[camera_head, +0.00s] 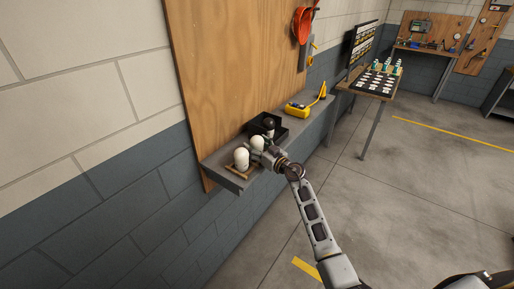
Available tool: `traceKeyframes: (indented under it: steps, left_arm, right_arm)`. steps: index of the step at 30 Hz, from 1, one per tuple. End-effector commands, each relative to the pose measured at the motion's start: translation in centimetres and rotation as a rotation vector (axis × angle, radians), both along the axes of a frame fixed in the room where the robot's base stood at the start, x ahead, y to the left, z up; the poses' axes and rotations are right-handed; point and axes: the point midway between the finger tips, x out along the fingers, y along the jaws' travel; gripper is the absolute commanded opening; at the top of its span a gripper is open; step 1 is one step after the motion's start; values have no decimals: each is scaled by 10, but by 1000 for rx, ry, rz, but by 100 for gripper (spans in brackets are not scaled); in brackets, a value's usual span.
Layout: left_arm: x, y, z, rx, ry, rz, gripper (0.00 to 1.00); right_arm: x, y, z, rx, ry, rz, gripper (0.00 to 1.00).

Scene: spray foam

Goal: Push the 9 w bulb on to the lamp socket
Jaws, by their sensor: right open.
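Two white bulbs stand near the left end of a grey shelf (227,178). The front bulb (241,158) is on a small brown wooden tray (236,173). The other white bulb (257,143) is just behind it, to the right. A bulb with a dark top (269,124) stands in a black bin (282,133). I cannot read which bulb is 9 W, and I cannot make out a lamp socket. My right gripper (258,154) is open beside the second white bulb, with its fingers toward it. Whether it touches the bulb is too small to tell. My left gripper is out of view.
A wooden board (225,60) rises behind the shelf. A yellow device (298,110) lies farther along the shelf, and an orange coil (303,24) hangs above. A table (370,83) with several small items stands beyond. The floor to the right is clear.

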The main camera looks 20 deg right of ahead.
Motion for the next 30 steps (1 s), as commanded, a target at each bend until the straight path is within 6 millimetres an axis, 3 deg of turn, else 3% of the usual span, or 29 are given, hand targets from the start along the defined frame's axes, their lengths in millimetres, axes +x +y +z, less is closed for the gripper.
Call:
traceKeyframes:
  steps: [9, 21, 30]
  left_arm:
    - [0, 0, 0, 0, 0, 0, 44]
    - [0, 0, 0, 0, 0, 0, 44]
    - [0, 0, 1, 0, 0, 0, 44]
  right_arm:
    - [0, 0, 0, 0, 0, 0, 73]
    - [0, 0, 0, 0, 0, 0, 23]
    - [0, 0, 1, 0, 0, 0, 21]
